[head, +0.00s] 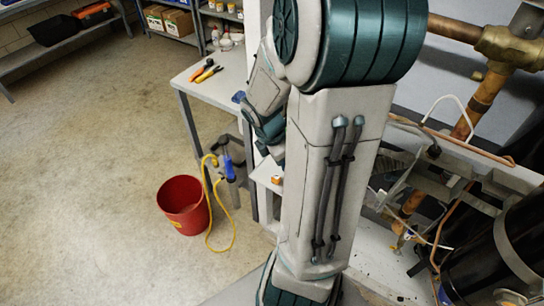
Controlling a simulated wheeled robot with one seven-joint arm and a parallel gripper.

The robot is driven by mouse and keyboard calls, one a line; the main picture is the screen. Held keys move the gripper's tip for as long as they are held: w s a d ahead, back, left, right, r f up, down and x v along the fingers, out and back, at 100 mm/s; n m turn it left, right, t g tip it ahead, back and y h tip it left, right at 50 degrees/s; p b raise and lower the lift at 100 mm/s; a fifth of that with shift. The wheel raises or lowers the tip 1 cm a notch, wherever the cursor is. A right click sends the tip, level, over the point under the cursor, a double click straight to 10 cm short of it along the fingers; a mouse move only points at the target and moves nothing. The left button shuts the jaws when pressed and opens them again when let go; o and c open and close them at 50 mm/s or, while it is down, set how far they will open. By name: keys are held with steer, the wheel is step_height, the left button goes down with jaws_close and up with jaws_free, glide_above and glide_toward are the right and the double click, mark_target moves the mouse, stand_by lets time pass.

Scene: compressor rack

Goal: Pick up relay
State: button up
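I cannot make out a relay for certain in the head view. A small orange-and-white item (277,180) lies on a white ledge (266,172) just left of my arm, and it is too small to identify. My arm stands upright across the middle and hides much of what is behind it. My gripper's fingers do not show.
A red bucket (183,206) with a yellow hose (233,232) stands on the floor. Orange-handled pliers (206,72) lie on the grey table (220,90). Copper pipes (478,103) and a black cylinder (500,250) crowd the right.

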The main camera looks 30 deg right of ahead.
steer(key=d+f+n+b, duration=0.2)
steer(key=f, duration=0.3)
steer(key=w+d+f+n+b, duration=0.1)
steer(key=f+b, duration=0.1)
steer(key=f, duration=0.4)
steer(key=d+f+n+y+b, duration=0.1)
steer(key=d+f+n+b, duration=0.1)
steer(key=f, duration=0.3)
steer(key=shift+w+d+f+n+t, duration=0.3)
steer(key=shift+w+f, duration=0.1)
steer(key=c, duration=0.7)
